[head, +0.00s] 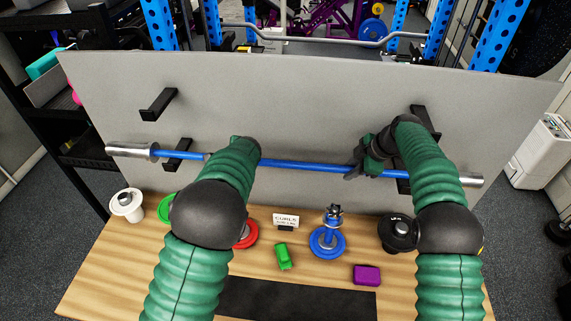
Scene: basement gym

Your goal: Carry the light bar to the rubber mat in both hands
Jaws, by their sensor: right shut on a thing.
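The light bar (300,166) is blue with silver ends. It runs across the front of a grey upright board, level with the two lower black hooks (177,160); I cannot tell whether it rests on them. My right gripper (365,165) is shut on the bar right of its middle. My left arm reaches up to the bar left of its middle, but its forearm hides the left gripper. The black rubber mat (295,300) lies flat on the wooden table at the bottom of the view, partly cut off by the frame edge.
On the wooden table (100,285) stand a blue weight stack (327,242), a black one (397,233), a white one (127,204), a red one (246,235), a green block (284,256), a purple block (367,275) and a small sign (286,220). Upper hooks (158,104) jut from the board (290,100).

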